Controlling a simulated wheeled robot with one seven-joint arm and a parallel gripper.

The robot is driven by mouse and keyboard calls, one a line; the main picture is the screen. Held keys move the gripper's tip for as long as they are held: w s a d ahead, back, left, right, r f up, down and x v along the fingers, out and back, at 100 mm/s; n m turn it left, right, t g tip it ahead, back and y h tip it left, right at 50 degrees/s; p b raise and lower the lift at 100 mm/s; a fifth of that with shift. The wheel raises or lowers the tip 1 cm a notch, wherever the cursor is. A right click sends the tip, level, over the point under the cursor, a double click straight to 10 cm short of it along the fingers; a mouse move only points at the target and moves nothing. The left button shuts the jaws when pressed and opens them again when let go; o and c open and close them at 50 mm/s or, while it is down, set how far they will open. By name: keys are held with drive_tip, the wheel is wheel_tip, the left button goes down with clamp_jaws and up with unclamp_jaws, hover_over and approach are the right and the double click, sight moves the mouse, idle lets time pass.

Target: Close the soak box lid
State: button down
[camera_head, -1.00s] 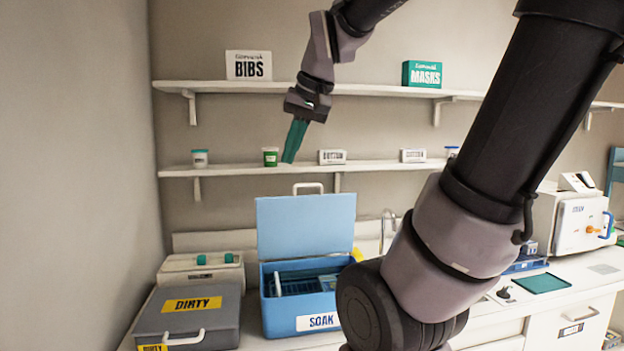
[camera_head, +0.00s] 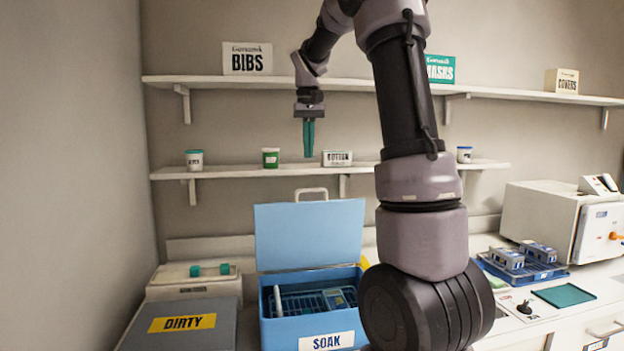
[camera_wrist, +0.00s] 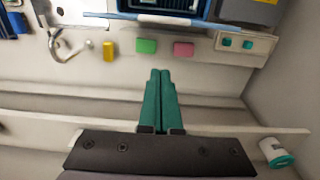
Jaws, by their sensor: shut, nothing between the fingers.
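The blue soak box (camera_head: 268,329) stands on the counter with a white SOAK label on its front. Its lid (camera_head: 310,235) is open and stands upright at the back, with a pale handle (camera_head: 311,191) on its top edge. Inside the box are a basket and several items. My gripper (camera_head: 309,152) points down with its green fingers together and empty, above the lid and in front of the shelves. In the wrist view the shut fingers (camera_wrist: 160,85) point toward the counter, and the lid's edge (camera_wrist: 165,19) shows at the top.
A grey DIRTY box (camera_head: 228,340) stands left of the soak box. The lower shelf (camera_head: 235,171) holds cups and a COTTON box (camera_head: 337,158) close to my gripper. A blue tray (camera_head: 548,274) and a white machine (camera_head: 545,215) stand to the right.

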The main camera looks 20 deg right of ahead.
drive_tip(key=s+f, duration=0.3)
drive_tip(key=f, duration=0.5)
drive_tip(key=shift+s+a, duration=0.25)
drive_tip(key=shift+a, duration=0.15)
drive_tip(key=shift+s, duration=0.15)
